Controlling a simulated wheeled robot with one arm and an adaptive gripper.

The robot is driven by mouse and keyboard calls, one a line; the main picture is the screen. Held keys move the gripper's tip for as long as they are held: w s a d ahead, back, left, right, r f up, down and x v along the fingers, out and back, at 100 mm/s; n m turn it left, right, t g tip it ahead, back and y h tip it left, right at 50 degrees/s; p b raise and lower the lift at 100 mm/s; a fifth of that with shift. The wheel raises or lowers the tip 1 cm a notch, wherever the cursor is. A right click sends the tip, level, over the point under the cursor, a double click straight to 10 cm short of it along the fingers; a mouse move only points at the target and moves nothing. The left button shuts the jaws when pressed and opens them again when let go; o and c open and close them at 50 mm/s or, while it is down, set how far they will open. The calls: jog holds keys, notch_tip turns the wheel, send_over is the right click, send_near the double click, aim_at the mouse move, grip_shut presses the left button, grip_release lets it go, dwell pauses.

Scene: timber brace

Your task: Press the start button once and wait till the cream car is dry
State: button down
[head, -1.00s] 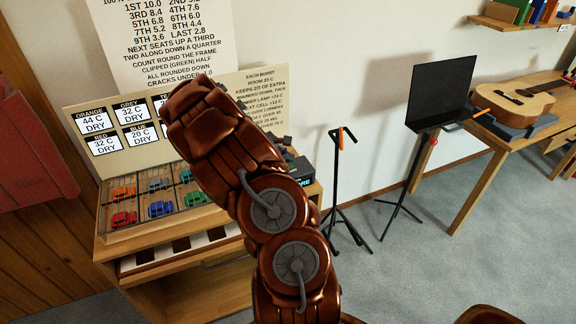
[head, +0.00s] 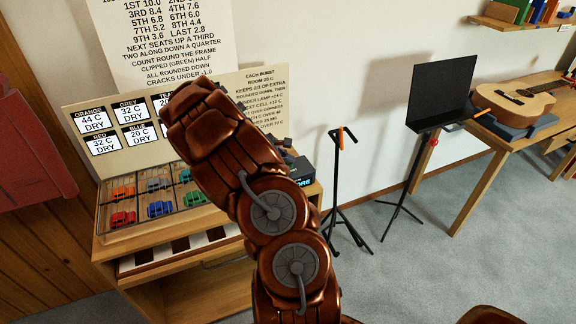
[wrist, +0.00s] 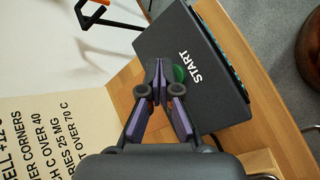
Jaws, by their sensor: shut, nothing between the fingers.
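In the wrist view my gripper (wrist: 156,72) is shut and empty, its fingertips over the black START box (wrist: 195,75). The green start button (wrist: 180,73) shows just beside the fingertips, partly covered by them. I cannot tell whether they touch it. In the head view the black box (head: 301,178) shows partly behind my arm, and my gripper is hidden there. I see no cream car; my arm hides the right part of the rack. An orange car (head: 123,193), a red car (head: 123,218) and a blue car (head: 160,208) sit in the rack.
A board of temperature labels (head: 104,144) stands behind the rack; the readable ones say DRY. The wooden cabinet (head: 230,295) carries it all. A stand (head: 341,190), a music stand (head: 440,95) and a guitar (head: 515,102) on a table are to the right. Floor between is clear.

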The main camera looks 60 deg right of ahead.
jog(key=shift+f+b, duration=0.3)
jog(key=shift+f, duration=0.1)
dwell(0.3)
jog(key=shift+r, duration=0.1)
jog(key=shift+r+p, duration=0.3)
jog(key=shift+r, duration=0.45)
jog(key=shift+r, duration=0.1)
jog(key=shift+r+p, duration=1.1)
jog(key=shift+r, duration=1.3)
jog(key=shift+r, duration=0.1)
